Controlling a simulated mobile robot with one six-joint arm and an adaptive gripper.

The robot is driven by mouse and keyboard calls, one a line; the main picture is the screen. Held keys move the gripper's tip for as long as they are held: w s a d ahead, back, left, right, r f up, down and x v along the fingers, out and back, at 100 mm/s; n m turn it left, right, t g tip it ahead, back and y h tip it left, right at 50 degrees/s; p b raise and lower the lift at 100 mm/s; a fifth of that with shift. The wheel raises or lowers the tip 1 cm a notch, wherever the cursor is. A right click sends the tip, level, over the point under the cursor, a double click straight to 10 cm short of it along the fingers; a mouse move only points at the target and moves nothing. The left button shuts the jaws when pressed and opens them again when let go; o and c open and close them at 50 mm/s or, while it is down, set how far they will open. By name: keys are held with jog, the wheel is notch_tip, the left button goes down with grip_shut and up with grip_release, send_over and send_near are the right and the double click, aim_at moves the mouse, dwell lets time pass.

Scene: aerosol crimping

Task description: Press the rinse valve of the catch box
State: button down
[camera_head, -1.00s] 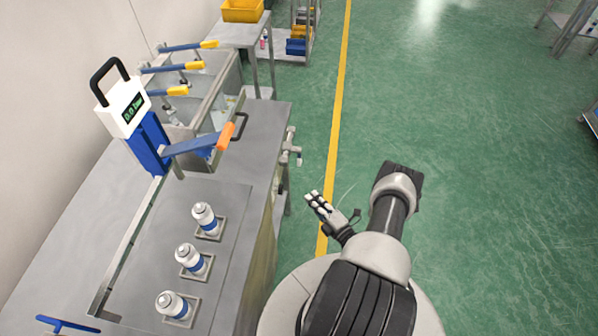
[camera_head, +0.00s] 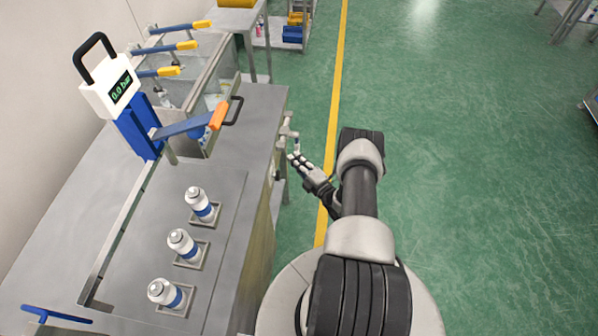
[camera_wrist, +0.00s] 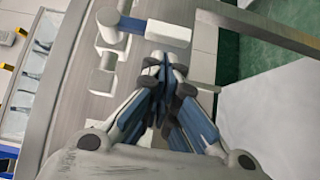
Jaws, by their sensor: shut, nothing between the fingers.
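The rinse valve (camera_head: 287,132) is a small pale grey fitting on the side of the bench. My gripper (camera_head: 295,157) is shut and empty, beside the bench edge just below the valve in the head view. In the wrist view the shut fingertips of my gripper (camera_wrist: 165,66) lie close to the cap; I cannot tell whether they touch it. The clear-walled box (camera_head: 222,82) with a black handle on the bench seems to be the catch box.
Three white-and-blue cans (camera_head: 200,204) stand in square holders on the bench (camera_head: 225,250). A blue crimping press (camera_head: 135,128) with an orange-tipped lever stands behind them, its display reading about 0.0 bar.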

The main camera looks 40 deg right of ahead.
jog(key=shift+w+d, duration=0.4)
jog(key=shift+d, duration=0.05)
